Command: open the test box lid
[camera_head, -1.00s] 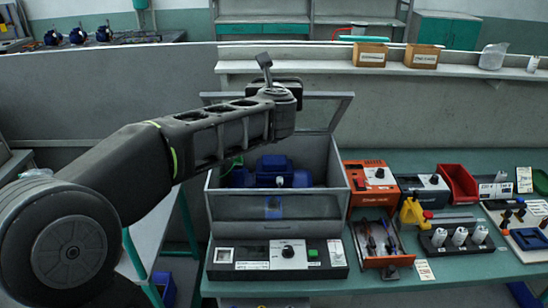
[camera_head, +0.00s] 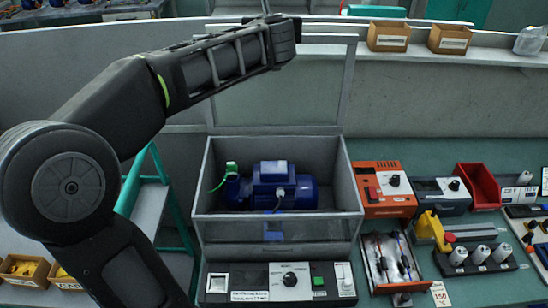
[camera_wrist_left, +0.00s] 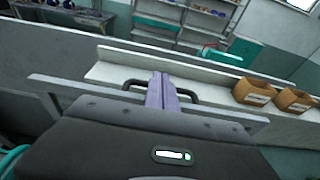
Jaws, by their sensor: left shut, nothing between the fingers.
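The test box (camera_head: 278,229) stands on the bench, its grey walls around a blue pump motor (camera_head: 272,187). Its framed see-through lid (camera_head: 275,105) stands raised, close to upright, at the back edge of the box, so the inside is open to view. My left arm crosses in front of the lid's top. My left gripper (camera_head: 266,6) is shut and empty at the upper edge of the head view. In the left wrist view the shut fingers (camera_wrist_left: 161,90) are at the lid's black handle (camera_wrist_left: 188,95); contact cannot be told. My right gripper is not in view.
A control panel (camera_head: 262,283) sits in front of the box. To the right are an orange device (camera_head: 384,192), a grey meter (camera_head: 440,195), a red bin (camera_head: 478,186) and a tray of probes (camera_head: 378,268). Cardboard boxes (camera_head: 388,36) stand on the ledge behind.

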